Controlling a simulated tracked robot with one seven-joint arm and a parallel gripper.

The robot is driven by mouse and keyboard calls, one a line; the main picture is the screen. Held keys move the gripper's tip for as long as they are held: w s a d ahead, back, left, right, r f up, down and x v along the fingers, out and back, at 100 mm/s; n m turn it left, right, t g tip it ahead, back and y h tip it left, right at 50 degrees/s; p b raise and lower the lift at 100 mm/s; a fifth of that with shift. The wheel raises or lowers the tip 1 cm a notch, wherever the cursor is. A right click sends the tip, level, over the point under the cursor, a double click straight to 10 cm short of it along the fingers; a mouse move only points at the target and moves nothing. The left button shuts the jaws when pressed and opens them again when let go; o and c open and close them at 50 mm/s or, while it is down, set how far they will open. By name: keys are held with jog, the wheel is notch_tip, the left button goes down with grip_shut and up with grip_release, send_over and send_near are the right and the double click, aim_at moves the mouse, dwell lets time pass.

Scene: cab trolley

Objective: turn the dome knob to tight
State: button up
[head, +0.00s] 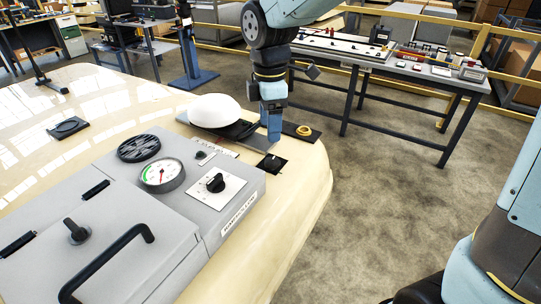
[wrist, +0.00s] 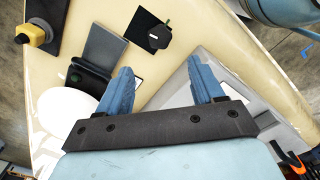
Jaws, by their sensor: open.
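A white smooth dome (head: 214,110) sits on the cream hood beside dark plates; it also shows at the left of the wrist view (wrist: 62,112). A black knob (head: 271,163) on a black square plate lies nearer; the wrist view shows this knob (wrist: 158,37) with a white pointer line and a small green mark by it. I cannot tell for sure that this is the dome knob, and no tight label is readable. My gripper (head: 271,137) hangs pointing down behind that knob. In the wrist view its blue fingers (wrist: 160,66) are apart with nothing between them.
A grey box (head: 225,225) holds a gauge (head: 161,174), a black dial knob (head: 215,183) and a black handle (head: 108,262).

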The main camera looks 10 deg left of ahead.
aim_at(270, 161)
notch_tip(270, 161, down, 10)
dwell(0.5)
jog(key=c, duration=1.1)
jog(key=shift+o, duration=0.2)
